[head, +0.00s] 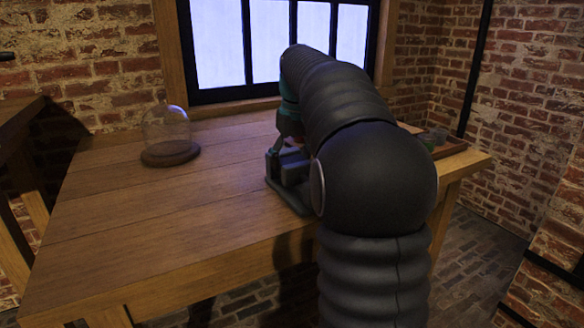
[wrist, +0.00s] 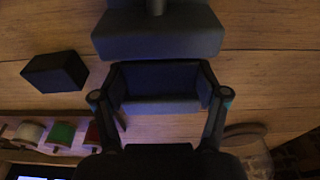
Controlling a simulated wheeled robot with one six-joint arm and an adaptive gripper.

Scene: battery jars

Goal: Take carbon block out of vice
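The grey vice (head: 290,185) stands on the wooden table, partly hidden behind my arm. In the wrist view, a wide dark vice jaw (wrist: 158,38) with a post shows at the top. Below it is a dark boxy shape between my fingers; I cannot tell how much of it is carbon block and how much is vice. A separate black block (wrist: 55,72) lies on the table to the left. My gripper (wrist: 160,90) has its fingers spread wide, one on each side of the boxy shape. Contact cannot be made out.
A glass dome on a round wooden base (head: 170,153) stands at the table's left; it also shows at lower right in the wrist view (wrist: 247,140). A tray (head: 450,149) with jars is at the right end. The table's front left (head: 150,235) is clear.

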